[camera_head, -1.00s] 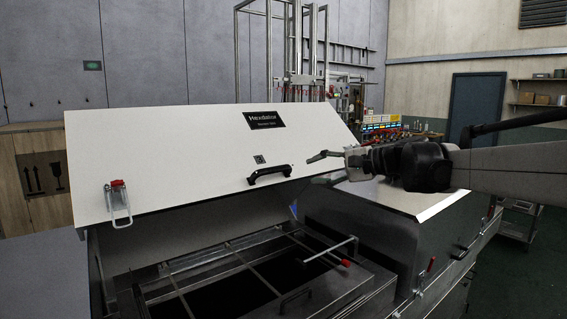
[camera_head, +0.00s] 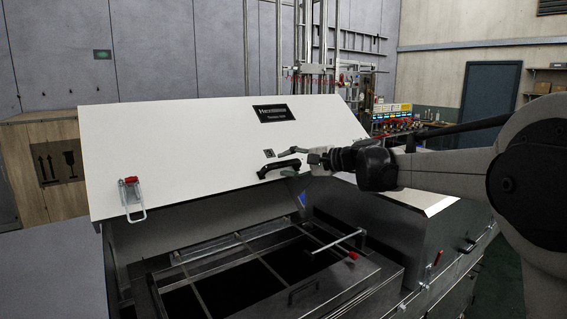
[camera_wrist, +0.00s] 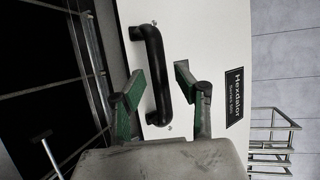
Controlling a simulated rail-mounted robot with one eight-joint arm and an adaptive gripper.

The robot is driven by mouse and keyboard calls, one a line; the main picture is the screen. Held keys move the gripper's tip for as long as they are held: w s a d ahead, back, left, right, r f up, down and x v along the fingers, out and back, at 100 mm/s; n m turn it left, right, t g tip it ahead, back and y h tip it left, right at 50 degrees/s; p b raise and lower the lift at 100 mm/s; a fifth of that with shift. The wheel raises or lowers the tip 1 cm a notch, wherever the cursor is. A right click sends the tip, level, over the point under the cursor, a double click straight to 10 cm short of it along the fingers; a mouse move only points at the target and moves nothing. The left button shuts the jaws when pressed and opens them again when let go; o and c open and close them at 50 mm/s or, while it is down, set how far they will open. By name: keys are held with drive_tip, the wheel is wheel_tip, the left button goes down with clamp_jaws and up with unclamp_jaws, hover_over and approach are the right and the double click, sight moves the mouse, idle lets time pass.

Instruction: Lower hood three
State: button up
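The raised white hood (camera_head: 200,150) stands open and tilted over the dark dryer opening. Its black bar handle (camera_head: 278,168) sits near its lower right edge; it also shows in the wrist view (camera_wrist: 154,75). My gripper (camera_head: 292,161) is at the handle's right end. In the wrist view my gripper (camera_wrist: 158,80) has its two green-padded fingers apart, one on each side of the handle's near part. A gap shows between the fingers and the handle. The name plate (camera_head: 273,113) is above the handle.
A red-handled latch (camera_head: 131,198) hangs at the hood's left edge. Below are the dark framed opening (camera_head: 250,272) and a rod with a red end (camera_head: 340,243). A closed neighbouring hood (camera_head: 405,197) lies to the right. A wooden crate (camera_head: 45,165) stands at left.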

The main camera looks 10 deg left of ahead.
drive_tip(key=shift+w+a+f, duration=0.2)
drive_tip(key=shift+w+a, duration=0.05)
drive_tip(key=shift+a, duration=0.4)
drive_tip(key=shift+c, duration=0.3)
clamp_jaws()
